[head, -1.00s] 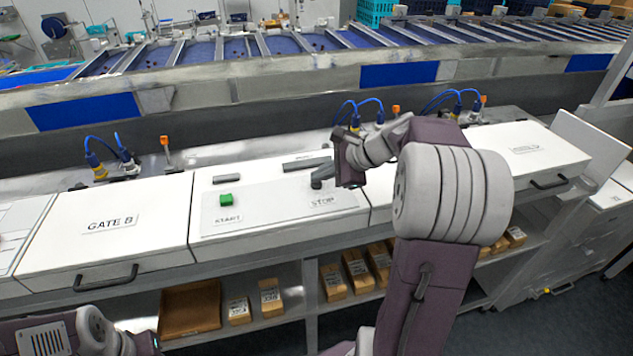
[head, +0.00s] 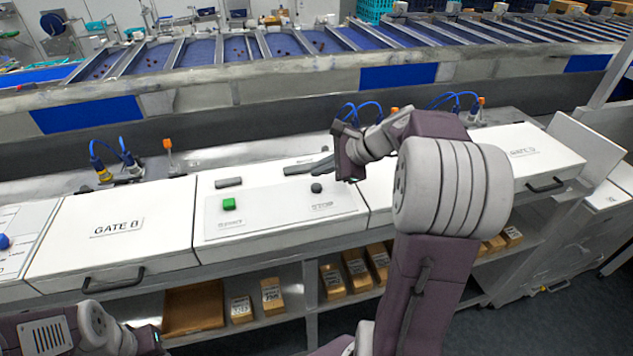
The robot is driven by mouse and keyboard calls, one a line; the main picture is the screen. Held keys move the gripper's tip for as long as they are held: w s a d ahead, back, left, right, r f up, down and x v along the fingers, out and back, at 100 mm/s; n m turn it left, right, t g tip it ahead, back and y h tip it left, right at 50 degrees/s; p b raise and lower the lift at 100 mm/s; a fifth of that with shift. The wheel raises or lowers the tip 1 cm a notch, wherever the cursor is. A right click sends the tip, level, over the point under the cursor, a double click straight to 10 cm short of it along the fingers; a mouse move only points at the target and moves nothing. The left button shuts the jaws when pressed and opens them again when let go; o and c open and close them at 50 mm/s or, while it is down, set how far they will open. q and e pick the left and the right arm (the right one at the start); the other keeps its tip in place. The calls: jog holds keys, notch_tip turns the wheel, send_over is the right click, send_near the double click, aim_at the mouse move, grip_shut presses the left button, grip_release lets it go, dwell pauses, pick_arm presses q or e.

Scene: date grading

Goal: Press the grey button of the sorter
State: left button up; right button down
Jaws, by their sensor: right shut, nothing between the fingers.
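The grey button (head: 316,188) is a small dark round knob above the STOP label on the sorter's white panel (head: 270,205). It is in plain view. My right gripper (head: 322,166) is shut and empty. Its fingers point left over the panel, just above and behind the button in the picture, and appear apart from it.
Two dark grey bars lie at the panel's back, one (head: 229,182) at left and one (head: 298,169) by my right fingers. Gate B's cover (head: 115,240) is at left, with a blue knob (head: 4,241) beyond. Blue cables (head: 362,108) stand behind.

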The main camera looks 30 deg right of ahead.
aim_at(320, 187)
notch_tip(320, 187, up, 4)
jog(key=p, duration=0.2)
jog(key=shift+f+p, duration=0.1)
jog(key=shift+p, duration=0.2)
jog(key=shift+f, duration=0.15)
dwell(0.3)
